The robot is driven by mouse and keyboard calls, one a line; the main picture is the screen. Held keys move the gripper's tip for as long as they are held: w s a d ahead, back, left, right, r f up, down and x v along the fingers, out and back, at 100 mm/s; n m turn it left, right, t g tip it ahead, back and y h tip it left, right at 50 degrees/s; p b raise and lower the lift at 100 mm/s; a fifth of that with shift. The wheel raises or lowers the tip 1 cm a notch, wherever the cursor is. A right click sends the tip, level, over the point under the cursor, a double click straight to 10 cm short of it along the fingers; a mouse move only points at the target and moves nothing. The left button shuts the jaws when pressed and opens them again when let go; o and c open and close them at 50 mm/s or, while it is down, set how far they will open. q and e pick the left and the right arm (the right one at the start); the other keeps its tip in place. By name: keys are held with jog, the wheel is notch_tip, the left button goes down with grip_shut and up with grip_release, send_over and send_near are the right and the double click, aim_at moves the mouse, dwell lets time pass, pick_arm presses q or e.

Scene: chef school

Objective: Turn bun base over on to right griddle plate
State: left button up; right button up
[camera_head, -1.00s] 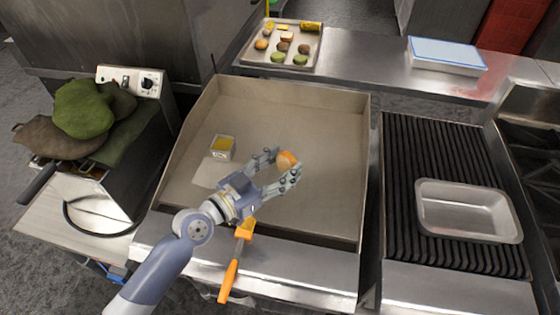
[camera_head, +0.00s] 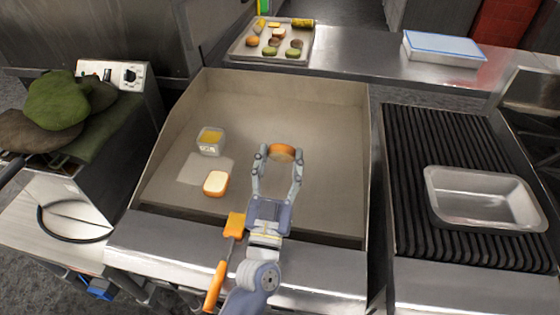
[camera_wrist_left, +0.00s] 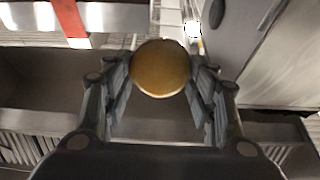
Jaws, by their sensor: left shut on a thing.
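The bun base (camera_head: 281,153) is a round piece with an orange-brown crust. My left gripper (camera_head: 279,156) is shut on it, over the right half of the flat griddle (camera_head: 330,110). In the left wrist view the bun base (camera_wrist_left: 161,68) sits between the fingertips with its smooth golden-brown round face toward the camera. I cannot tell whether it touches the plate. A bread piece (camera_head: 215,183) with a pale top lies on the left half of the griddle. My right gripper is not in view.
A small container (camera_head: 210,141) with yellow contents stands on the griddle's left. A metal pan (camera_head: 485,200) sits on the ribbed grill (camera_head: 420,150). A food tray (camera_head: 238,52) stands behind.

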pick_arm(q)
jog(key=shift+d, duration=0.1)
jog(key=o, duration=1)
jog(key=shift+c, duration=0.2)
jog(key=shift+f, duration=0.1)
jog(key=shift+s, duration=0.1)
jog(key=shift+s+a+r+p, duration=0.15)
jog(key=shift+s+p, duration=0.25)
jog(key=shift+s, duration=0.35)
jog(key=shift+s+a+p, duration=0.2)
jog(key=shift+s+p, duration=0.15)
jog(key=shift+s, duration=0.4)
jog(key=shift+s+a+r+p, duration=0.15)
jog(key=shift+s+p, duration=0.25)
jog(key=shift+s, duration=0.35)
jog(key=p, duration=0.2)
send_near(281, 153)
jog(key=shift+s+a+r, duration=0.15)
jog(key=shift+s+r, duration=0.05)
jog(key=shift+r, duration=0.7)
